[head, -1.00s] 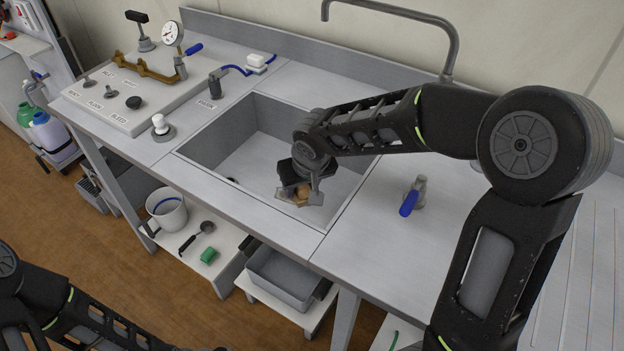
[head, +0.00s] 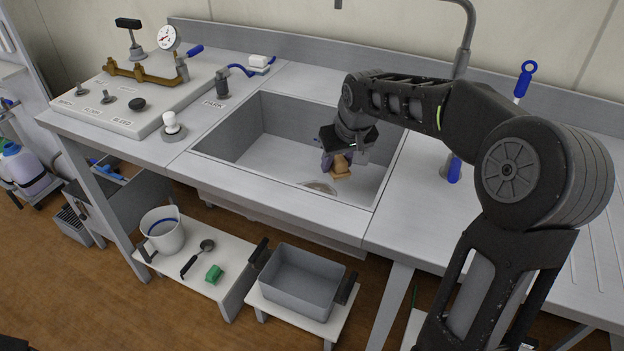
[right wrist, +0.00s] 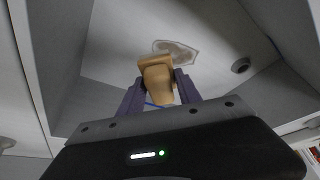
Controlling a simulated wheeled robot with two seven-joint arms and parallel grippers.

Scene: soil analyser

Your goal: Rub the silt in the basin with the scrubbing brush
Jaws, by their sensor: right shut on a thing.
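My right gripper (head: 338,163) is inside the sink basin (head: 290,155), shut on the tan scrubbing brush (head: 342,168). In the right wrist view the brush (right wrist: 157,80) sits between the two purple-grey fingers of the gripper (right wrist: 158,92). The silt (head: 318,188) is a pale brownish patch on the basin floor, nearer the front wall than the brush. It also shows in the right wrist view (right wrist: 178,50), just beyond the brush head. The brush appears apart from the silt; whether it touches the floor is not clear. My left gripper is out of view.
A dark round drain (right wrist: 240,65) lies in the basin floor. A tap (head: 466,40) rises behind the basin. A blue-handled fitting (head: 454,170) stands right of it. A white-topped knob (head: 171,125) stands left.

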